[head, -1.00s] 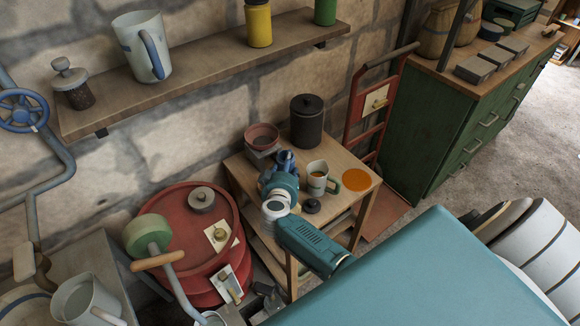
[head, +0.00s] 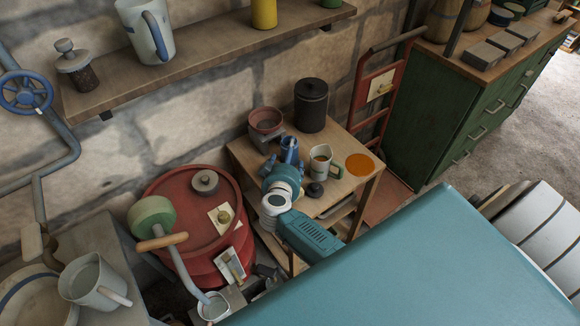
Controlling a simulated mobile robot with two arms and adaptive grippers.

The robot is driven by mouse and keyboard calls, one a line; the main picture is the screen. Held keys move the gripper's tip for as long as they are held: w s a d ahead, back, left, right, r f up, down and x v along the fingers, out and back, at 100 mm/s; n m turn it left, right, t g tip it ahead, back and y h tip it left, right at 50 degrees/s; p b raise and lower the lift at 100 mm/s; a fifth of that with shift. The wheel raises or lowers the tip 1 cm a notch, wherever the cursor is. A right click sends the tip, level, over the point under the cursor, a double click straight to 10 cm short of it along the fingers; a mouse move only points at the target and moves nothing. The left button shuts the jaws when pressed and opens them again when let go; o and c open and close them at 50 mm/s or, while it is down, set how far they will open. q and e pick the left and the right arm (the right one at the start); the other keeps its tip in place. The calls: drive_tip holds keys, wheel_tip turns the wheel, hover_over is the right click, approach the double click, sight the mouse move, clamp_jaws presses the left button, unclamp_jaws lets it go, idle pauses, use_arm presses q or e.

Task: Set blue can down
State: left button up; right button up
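A small blue can (head: 289,149) is at the small wooden table (head: 352,196), between a reddish pot and a cup. A teal and white arm, which I take to be my right, reaches up to it from below. Its gripper (head: 284,162) is at the can, and the wrist hides the can's lower part. I cannot make out whether the fingers grip the can, or whether its base touches the tabletop. An orange disc (head: 360,164) lies flat on the table to the right. My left gripper is not in view.
A reddish pot (head: 265,122), a dark lidded canister (head: 311,105), a pale cup with a green handle (head: 321,162) and a small dark knob (head: 315,190) crowd the table. A red drum (head: 180,213) stands left. A large teal surface (head: 420,265) fills the lower right.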

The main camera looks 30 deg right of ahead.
drive_tip(key=v, duration=0.8)
drive_tip(key=shift+w, duration=0.1)
